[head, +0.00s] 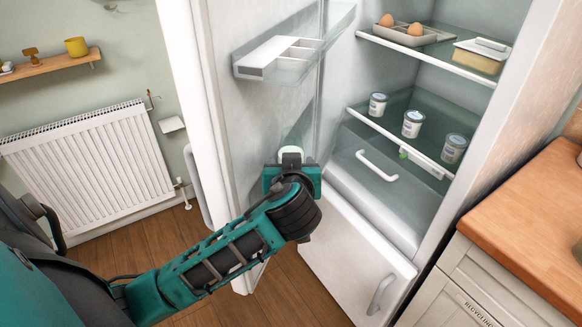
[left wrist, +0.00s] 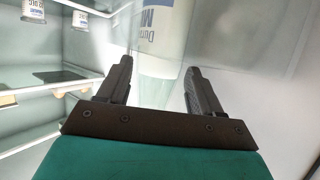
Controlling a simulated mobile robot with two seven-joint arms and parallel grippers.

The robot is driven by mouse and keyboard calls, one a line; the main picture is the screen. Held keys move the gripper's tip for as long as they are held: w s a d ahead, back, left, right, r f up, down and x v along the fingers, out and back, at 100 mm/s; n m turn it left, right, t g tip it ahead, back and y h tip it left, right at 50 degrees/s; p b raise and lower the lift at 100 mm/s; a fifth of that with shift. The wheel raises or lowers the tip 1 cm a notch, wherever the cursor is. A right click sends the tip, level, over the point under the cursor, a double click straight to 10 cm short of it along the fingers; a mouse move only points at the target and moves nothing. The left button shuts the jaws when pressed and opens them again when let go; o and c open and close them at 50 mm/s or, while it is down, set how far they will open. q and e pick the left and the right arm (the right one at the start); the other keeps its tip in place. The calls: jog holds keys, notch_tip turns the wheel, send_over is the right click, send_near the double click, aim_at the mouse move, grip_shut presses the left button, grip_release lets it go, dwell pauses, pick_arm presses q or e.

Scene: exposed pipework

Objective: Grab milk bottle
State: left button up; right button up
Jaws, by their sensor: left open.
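The milk bottle (left wrist: 163,38) is white with blue lettering. My left gripper (left wrist: 158,67) is open. In the head view the left gripper (head: 291,160) is at the inside of the open fridge door, and its wrist hides most of the bottle. A pale rounded piece (head: 291,151), likely the bottle's top, shows just above it. My right gripper is not in view.
The fridge door (head: 245,120) stands open, with a door shelf (head: 290,50) above my gripper. Fridge shelves to the right hold several white pots (head: 412,124), an egg tray (head: 405,33) and a butter dish (head: 480,57). A wooden counter (head: 535,215) is at right.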

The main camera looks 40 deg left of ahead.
pick_arm(q)
jog(key=shift+x, duration=1.25)
jog(key=c, duration=1.1)
